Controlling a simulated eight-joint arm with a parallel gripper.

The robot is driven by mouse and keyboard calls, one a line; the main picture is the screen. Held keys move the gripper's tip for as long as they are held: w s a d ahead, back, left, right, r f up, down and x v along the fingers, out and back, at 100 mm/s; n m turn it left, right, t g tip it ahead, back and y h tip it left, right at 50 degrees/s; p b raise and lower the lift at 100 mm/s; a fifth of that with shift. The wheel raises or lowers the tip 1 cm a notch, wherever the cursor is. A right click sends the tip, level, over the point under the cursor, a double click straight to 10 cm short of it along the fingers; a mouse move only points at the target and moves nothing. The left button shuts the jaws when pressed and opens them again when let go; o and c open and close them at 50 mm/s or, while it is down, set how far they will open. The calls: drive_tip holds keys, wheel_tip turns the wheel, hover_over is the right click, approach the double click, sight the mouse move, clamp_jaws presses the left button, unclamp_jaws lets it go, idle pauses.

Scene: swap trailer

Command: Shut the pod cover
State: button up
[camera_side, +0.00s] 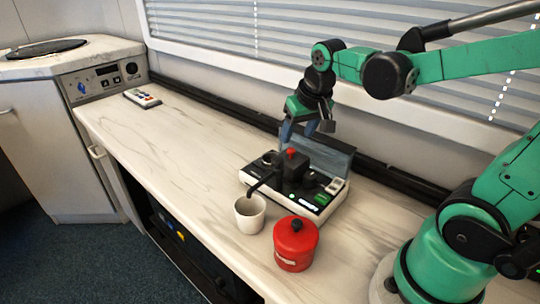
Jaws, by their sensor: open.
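A low white machine (330,208) with a black top stands on the counter. A black block with a red knob (291,152) rises from its middle. A grey-blue see-through panel (335,160) stands raised along its back edge; I cannot tell whether this or a smaller part is the pod cover. A dark spout reaches from the machine's front toward a white cup (250,213). My gripper (304,131) is open and empty, pointing down above the back left of the machine, apart from the block. It hides part of the panel's left end.
A red lidded canister (296,243) stands close in front of the machine, near the counter's front edge. A remote-like device (142,97) lies at the far left. The counter (170,150) between them is clear. A wall with blinds runs behind.

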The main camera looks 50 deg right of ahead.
sight(291, 149)
drive_tip(key=shift+x, duration=2.25)
clamp_jaws()
